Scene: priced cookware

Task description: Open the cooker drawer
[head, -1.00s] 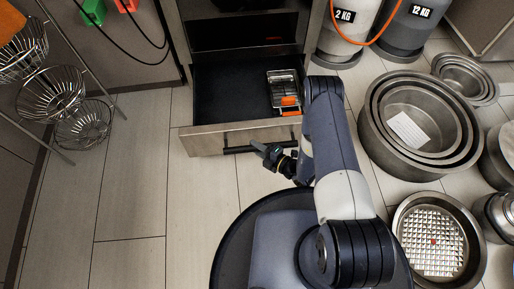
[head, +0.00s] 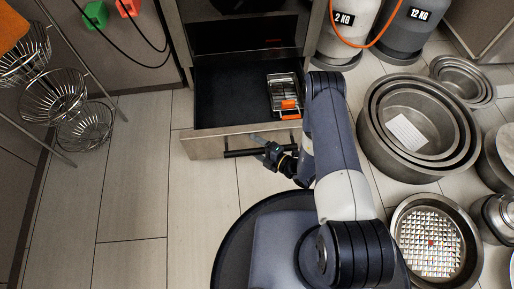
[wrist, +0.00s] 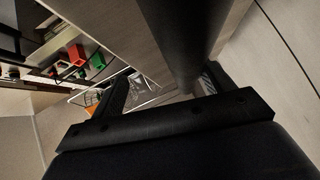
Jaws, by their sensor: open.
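The cooker drawer (head: 220,97) stands pulled out below the cooker in the head view, its dark inside showing. A metal grater-like item with orange parts (head: 284,95) lies at its right side. The drawer's dark bar handle (head: 240,153) runs along the metal drawer front (head: 205,147). My gripper (head: 264,143) is open at the right part of the handle. In the wrist view the dark bar (wrist: 180,35) reaches down between my gripper's fingers (wrist: 165,85), nearer the right one. Whether they touch it cannot be told. My arm hides the drawer's right end.
Nested round pans (head: 420,120) and a perforated pan (head: 432,240) stand on the floor at right. Gas cylinders (head: 345,35) stand behind. A wire basket rack (head: 85,125) is at left. The tiled floor left of my base is clear.

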